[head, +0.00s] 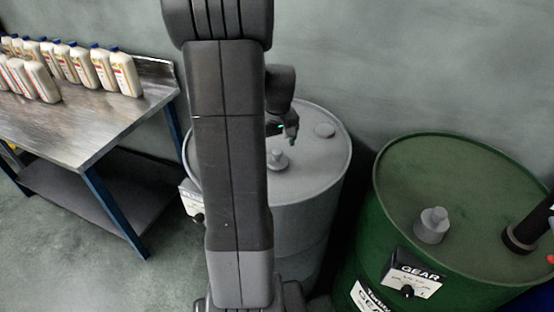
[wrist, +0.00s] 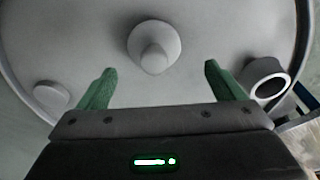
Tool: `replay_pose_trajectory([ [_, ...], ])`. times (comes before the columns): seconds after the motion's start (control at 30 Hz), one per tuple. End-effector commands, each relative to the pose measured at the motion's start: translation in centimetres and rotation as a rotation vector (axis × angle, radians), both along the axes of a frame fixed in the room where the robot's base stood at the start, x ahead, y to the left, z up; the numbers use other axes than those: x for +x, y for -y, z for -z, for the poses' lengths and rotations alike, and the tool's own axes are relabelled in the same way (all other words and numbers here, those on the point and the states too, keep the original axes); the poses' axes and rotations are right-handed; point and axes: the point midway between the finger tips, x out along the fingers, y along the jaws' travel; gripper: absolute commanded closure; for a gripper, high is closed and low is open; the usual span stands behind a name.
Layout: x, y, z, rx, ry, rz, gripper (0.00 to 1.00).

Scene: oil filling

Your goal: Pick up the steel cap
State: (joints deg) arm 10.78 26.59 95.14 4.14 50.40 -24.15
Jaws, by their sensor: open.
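A grey steel cap (head: 277,158) with a raised knob sits on top of the grey drum (head: 318,182). In the wrist view the cap (wrist: 154,47) is upper centre, between and beyond my fingertips. My gripper (head: 291,138) is above the drum top, close to the cap. In the wrist view my gripper (wrist: 159,67) has its two green fingers spread wide with nothing between them. A gap to the cap seems to remain, but its height is hard to tell. My arm hides the drum's left part in the head view.
A flat round plug (wrist: 51,95) and an open ring-shaped fitting (wrist: 265,78) are also on the drum top. A green drum (head: 405,175) with a similar grey cap (head: 432,225) stands right. A metal table (head: 100,112) with several white bottles (head: 123,72) stands left.

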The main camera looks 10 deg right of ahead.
Motion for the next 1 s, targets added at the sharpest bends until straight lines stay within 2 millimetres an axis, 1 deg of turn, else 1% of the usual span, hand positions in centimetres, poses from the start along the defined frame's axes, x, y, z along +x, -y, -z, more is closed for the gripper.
replay_pose_trajectory([
  [0.17, 0.1, 0.1, 1.0, 0.001, -0.001, 0.001, 0.11],
  [0.37, 0.4, 0.7, 3.6, 0.001, -0.003, 0.001, 0.11],
  [0.5, 0.7, 0.6, 5.1, 0.0, -0.002, -0.001, 0.11],
  [0.6, 0.7, 0.6, 5.6, 0.0, 0.0, -0.001, 0.11],
  [0.8, 0.8, 0.6, 5.6, -0.001, 0.001, 0.0, 0.11],
  [0.83, 0.8, 0.6, 5.6, -0.001, 0.001, 0.0, 0.13],
  [0.9, 0.8, 0.6, 5.6, -0.001, 0.001, 0.0, 0.27],
  [0.97, 0.8, 0.6, 5.6, -0.001, 0.001, 0.0, 0.39],
  [1.0, 0.8, 0.6, 5.6, -0.001, 0.001, 0.0, 0.47],
])
